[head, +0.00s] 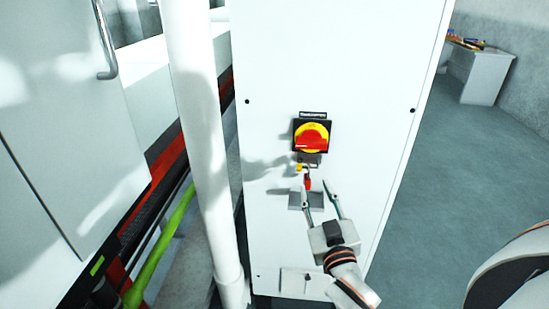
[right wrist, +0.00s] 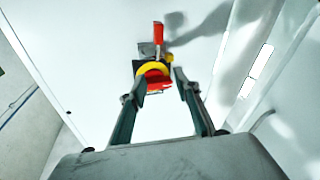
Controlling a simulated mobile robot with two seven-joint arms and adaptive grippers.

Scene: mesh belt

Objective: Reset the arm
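My right gripper (head: 316,188) is in front of a white cabinet, just below a red and yellow rotary switch (head: 312,137). Its two fingers are spread apart with nothing between them. In the right wrist view the open fingers (right wrist: 160,85) point toward the switch (right wrist: 158,84). A small red item, perhaps a padlock or tag (head: 308,184), hangs below the switch, close to the fingertips; whether they touch cannot be told. It also shows in the right wrist view (right wrist: 158,35). My left gripper is not in view.
The white cabinet (head: 350,60) fills the middle. A white vertical pole (head: 200,140) stands to its left, beside red-edged machinery and a green hose (head: 165,245). A white table (head: 478,75) with small items stands at the back right. The floor (head: 470,150) on the right is clear.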

